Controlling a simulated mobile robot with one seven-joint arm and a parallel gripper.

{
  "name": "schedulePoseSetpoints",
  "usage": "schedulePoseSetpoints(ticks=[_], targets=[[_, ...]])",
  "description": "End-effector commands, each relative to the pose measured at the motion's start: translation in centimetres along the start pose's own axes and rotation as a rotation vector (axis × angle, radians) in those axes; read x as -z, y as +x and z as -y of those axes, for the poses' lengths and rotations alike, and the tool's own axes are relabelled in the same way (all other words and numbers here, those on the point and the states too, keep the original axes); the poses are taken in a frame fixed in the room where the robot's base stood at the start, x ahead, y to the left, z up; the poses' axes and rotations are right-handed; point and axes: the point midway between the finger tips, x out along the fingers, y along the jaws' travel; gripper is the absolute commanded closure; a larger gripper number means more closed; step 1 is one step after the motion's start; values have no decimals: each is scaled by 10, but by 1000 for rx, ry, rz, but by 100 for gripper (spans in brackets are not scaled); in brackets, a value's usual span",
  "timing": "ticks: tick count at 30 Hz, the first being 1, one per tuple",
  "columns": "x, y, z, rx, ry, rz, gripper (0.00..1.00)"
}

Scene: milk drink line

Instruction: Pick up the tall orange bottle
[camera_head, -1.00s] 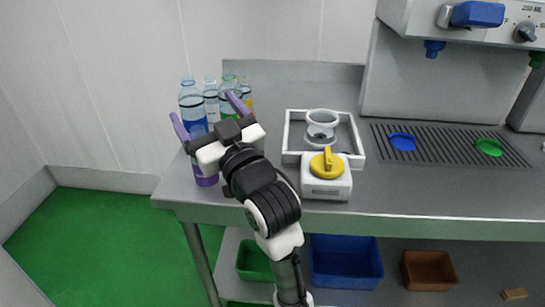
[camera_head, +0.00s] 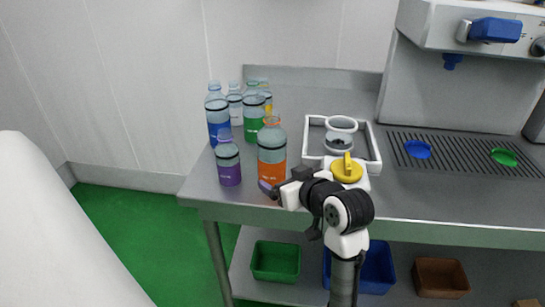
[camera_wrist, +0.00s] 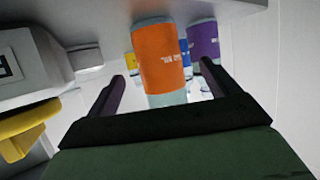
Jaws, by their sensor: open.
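The tall orange bottle (camera_head: 272,153), clear with an orange label and orange cap, stands upright near the table's front edge. In the wrist view its orange label (camera_wrist: 161,57) appears upside down, between and beyond my two fingers. My gripper (camera_head: 270,188) is low in front of this bottle, open and empty. One purple finger shows against the bottle's lower left; the other is hidden in the head view. Both fingers of my gripper (camera_wrist: 162,74) show in the wrist view, one each side of the bottle. Whether they touch it I cannot tell.
A shorter purple bottle (camera_head: 229,166) stands close on the left. Blue (camera_head: 218,121), green (camera_head: 253,115), clear (camera_head: 235,105) and yellow-labelled (camera_head: 267,102) bottles stand behind. A white tray (camera_head: 376,143) and a yellow-knobbed device (camera_head: 347,169) are to the right.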

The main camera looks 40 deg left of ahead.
Motion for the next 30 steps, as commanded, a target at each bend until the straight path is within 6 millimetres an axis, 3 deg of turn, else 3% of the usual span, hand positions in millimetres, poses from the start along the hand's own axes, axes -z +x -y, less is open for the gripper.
schedulePoseSetpoints(ticks=[8,18,26,30], targets=[[2,24,0,-1,0,1,13],[4,68,-2,-1,0,0,13],[3,70,-2,-2,-1,-2,13],[3,70,-2,-2,-1,-1,30]])
